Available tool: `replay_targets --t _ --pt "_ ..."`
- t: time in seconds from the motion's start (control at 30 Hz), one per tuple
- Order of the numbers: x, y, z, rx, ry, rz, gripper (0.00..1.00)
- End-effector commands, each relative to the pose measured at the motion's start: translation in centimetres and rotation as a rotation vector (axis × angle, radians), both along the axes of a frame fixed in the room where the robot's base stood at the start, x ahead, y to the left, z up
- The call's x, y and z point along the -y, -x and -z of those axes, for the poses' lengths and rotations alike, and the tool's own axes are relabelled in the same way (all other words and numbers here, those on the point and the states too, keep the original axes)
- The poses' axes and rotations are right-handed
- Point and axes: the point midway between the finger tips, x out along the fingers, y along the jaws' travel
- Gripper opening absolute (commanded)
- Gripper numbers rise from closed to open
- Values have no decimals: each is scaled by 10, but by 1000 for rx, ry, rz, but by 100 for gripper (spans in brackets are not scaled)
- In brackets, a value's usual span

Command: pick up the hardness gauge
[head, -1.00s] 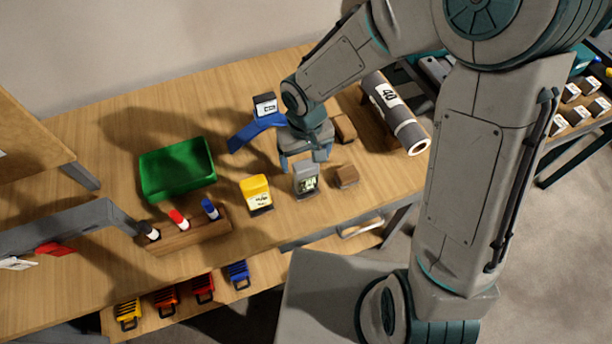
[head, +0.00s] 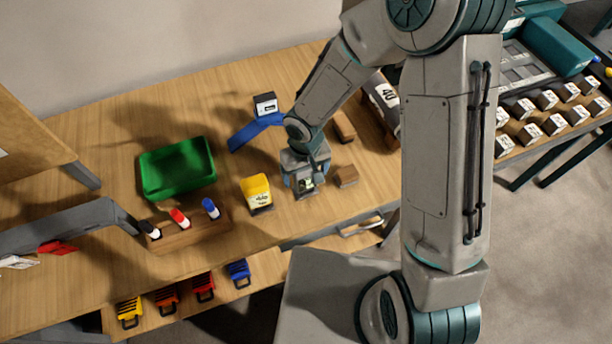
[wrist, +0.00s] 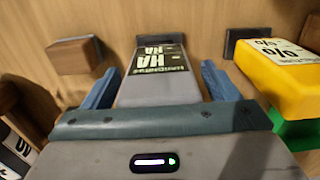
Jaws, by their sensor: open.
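The hardness gauge (head: 308,184) is a small grey device near the front of the wooden table, partly hidden under my gripper (head: 303,176) in the head view. In the wrist view the gauge (wrist: 158,75) shows its dark label with "HA" on it. My gripper (wrist: 160,80) is open, with one blue finger on each side of the gauge. A gap shows between the gauge and each finger. Its near end is hidden behind the gripper body.
A yellow meter (head: 257,192) stands close to the left of the gauge, and a brown block (head: 346,176) close to the right. A blue stand (head: 256,130) and a grey roll (head: 384,102) lie behind. A green bin (head: 178,168) and a marker rack (head: 186,234) are further left.

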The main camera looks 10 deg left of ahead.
Motion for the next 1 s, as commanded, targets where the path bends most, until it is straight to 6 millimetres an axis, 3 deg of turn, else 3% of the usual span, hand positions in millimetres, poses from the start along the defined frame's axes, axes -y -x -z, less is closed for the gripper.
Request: replay_targets --t 0.03,0.23,0.67,0.93,1.0 --pt "0 0 0 0 0 0 82" --pt "0 0 0 0 0 1 26" --pt "0 -1 -6 2 -1 3 25" --pt "0 -2 -41 7 -3 4 25" --pt "9 7 -49 4 -1 4 25"
